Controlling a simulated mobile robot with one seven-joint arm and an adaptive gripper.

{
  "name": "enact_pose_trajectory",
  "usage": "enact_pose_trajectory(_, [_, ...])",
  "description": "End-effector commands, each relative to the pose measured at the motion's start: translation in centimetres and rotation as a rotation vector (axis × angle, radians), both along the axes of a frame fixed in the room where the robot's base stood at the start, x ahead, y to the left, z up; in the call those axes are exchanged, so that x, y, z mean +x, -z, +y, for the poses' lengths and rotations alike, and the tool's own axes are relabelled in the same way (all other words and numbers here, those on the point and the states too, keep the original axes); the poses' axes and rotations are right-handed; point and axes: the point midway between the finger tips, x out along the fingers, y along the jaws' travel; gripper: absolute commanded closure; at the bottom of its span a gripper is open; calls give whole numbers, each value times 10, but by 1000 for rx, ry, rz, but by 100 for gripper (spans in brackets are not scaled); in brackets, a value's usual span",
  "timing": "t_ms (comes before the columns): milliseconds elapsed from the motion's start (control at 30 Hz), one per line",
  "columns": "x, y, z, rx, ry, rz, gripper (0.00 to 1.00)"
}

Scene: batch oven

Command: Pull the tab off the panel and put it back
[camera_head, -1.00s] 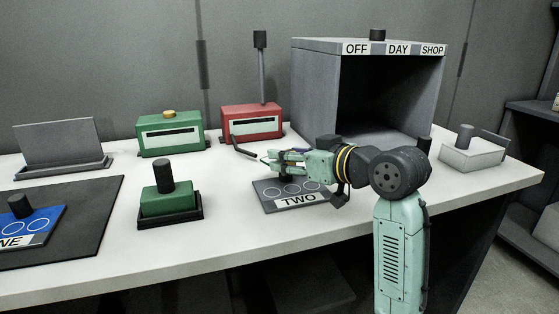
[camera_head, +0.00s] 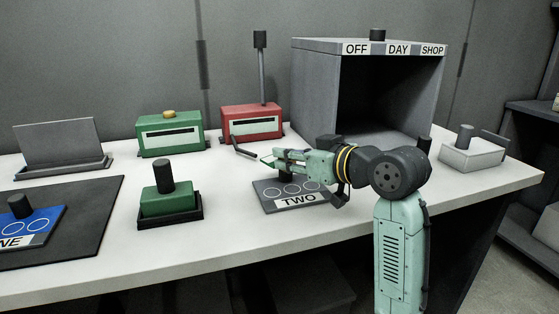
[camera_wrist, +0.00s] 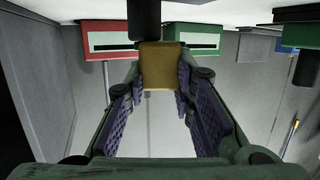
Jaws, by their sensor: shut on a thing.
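My gripper (camera_head: 266,159) reaches left, low over the table, at the back edge of the grey TWO panel (camera_head: 297,201). In the wrist view its fingers (camera_wrist: 158,85) are shut on a plain yellow-brown block (camera_wrist: 158,66), which looks like the tab. In the head view the fingers mostly hide this block. I cannot tell whether it touches any panel. The TWO panel lies flat, with white rings on it, and my gripper covers part of it. The blue ONE panel (camera_head: 52,218) lies on a dark mat at the left.
A red box (camera_head: 252,122) with a tall lever stands just behind my gripper. A green box (camera_head: 171,133) and a green block with a black knob (camera_head: 166,200) stand to the left. The open grey oven (camera_head: 318,95) is behind my arm. The table front is clear.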

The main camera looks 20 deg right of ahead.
Motion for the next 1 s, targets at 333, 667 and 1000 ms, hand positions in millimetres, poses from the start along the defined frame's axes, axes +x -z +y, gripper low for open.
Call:
enact_pose_trajectory(333, [0,-14,0,0,0,0,100])
enact_pose_trajectory(667, [0,-27,0,0,0,0,100])
enact_pose_trajectory(1000, [0,-40,0,0,0,0,100])
